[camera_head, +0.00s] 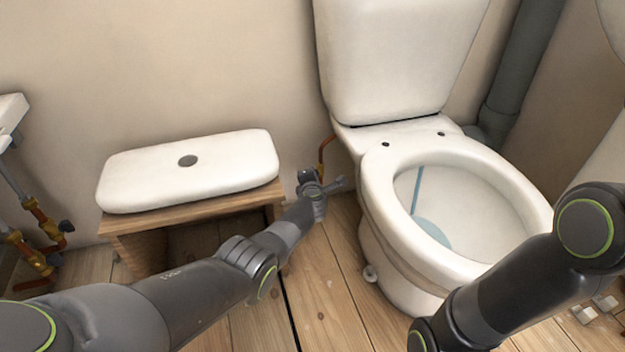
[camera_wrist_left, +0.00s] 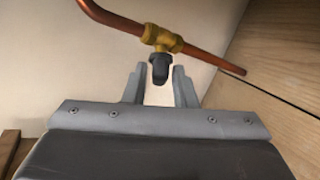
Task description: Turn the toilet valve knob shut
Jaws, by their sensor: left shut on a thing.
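The toilet valve, a brass fitting (camera_wrist_left: 162,39) on a copper pipe (camera_wrist_left: 206,56), shows in the left wrist view. Its dark knob (camera_wrist_left: 160,69) points down from the fitting, between the tips of my left gripper (camera_wrist_left: 160,84). My left gripper is shut on the knob, with one finger on each side. In the head view my left gripper (camera_head: 321,187) is low by the wall, left of the toilet bowl. The copper pipe (camera_head: 324,150) shows above it there, while the arm and gripper mostly hide the valve. My right gripper is not in view.
The toilet (camera_head: 385,235) stands just right of my left gripper. A wooden stool (camera_head: 125,222) bearing the white cistern lid (camera_head: 190,168) is to the left. Other brass pipework (camera_head: 45,225) is at the far left. Wooden floor (camera_head: 325,290) lies open between stool and toilet.

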